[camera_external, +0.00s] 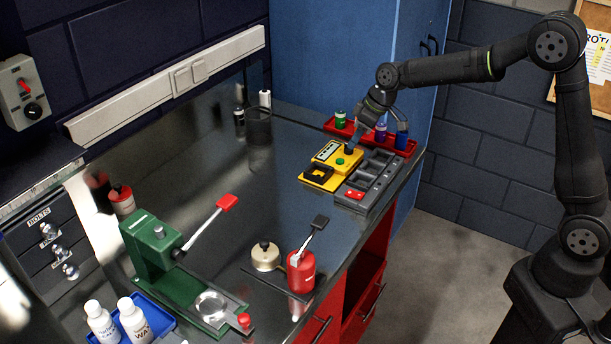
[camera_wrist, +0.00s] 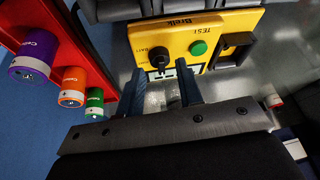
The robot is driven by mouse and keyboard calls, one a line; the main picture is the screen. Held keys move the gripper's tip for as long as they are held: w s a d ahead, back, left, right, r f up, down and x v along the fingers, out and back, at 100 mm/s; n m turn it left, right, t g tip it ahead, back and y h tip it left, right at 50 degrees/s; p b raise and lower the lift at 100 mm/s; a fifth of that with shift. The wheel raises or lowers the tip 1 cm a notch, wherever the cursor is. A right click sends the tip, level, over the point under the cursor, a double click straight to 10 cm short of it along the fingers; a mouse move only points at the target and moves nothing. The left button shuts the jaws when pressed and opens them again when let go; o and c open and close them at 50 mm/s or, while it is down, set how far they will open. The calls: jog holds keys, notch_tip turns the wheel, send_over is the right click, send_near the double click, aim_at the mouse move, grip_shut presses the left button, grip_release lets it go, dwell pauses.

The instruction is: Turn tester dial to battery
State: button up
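The yellow tester (camera_external: 325,172) stands at the far right of the bench; its yellow face (camera_wrist: 222,28) fills the top middle of the wrist view, with TEST lettering and a green button (camera_wrist: 198,48). Its black dial (camera_wrist: 159,58) sits near the face's left end beside small lettering that seems to read BATT. My gripper (camera_wrist: 161,72) is open. Its two fingers stand apart on either side of the dial in the wrist view; I cannot tell whether either touches it. In the external view my gripper (camera_external: 360,128) is over the tester, close above the dial (camera_external: 349,149).
A red tray (camera_external: 368,140) with green, purple and blue-looking containers stands behind the tester. A grey divided tray (camera_external: 372,182) lies directly to its right. The green press (camera_external: 152,250) and red can (camera_external: 301,271) are farther forward. The bench middle is clear.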

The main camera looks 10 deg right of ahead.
jog(key=shift+x, duration=1.2)
jog(key=c, duration=0.7)
